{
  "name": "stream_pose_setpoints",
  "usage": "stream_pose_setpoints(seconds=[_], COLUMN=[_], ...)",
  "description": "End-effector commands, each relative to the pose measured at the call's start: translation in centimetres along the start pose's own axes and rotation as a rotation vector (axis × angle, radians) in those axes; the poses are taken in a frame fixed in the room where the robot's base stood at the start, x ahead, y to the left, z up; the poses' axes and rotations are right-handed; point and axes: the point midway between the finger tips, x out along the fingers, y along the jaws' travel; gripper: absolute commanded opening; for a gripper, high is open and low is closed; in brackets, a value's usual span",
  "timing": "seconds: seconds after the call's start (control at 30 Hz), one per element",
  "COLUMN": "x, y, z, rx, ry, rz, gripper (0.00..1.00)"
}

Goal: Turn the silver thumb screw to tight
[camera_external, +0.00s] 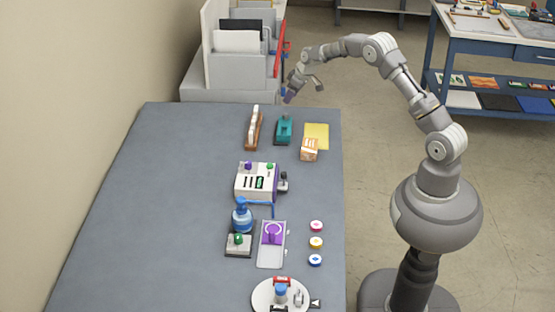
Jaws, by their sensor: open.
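My gripper (305,92) is raised near the far end of the grey table, in front of the grey file holder. Its fingers are spread and nothing shows between them. A small silver-grey upright part (298,297) stands on the white round plate (262,297) at the table's near end. It may be the silver thumb screw, but it is too small to be sure, and its setting cannot be read. My gripper is far from it, with most of the table's length between them.
A white control box (256,182) sits mid-table. A teal stapler (284,129) and an orange box (309,150) lie farther back. The table's left side is bare.

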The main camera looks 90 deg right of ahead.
Motion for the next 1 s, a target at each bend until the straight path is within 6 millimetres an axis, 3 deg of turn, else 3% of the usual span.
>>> stream_pose_setpoints(seconds=[0.13,0.5,0.9,1.0], x=[2.5,8.5,9.5,9.5], y=[1.3,1.2,1.2,1.2], z=[1.6,1.8,1.7,1.7], rx=[0.015,0.013,0.013,0.013], ry=[-0.026,-0.026,-0.025,-0.025], rz=[-0.006,-0.005,-0.005,-0.005], gripper=[0.52,0.52,0.52,0.29])
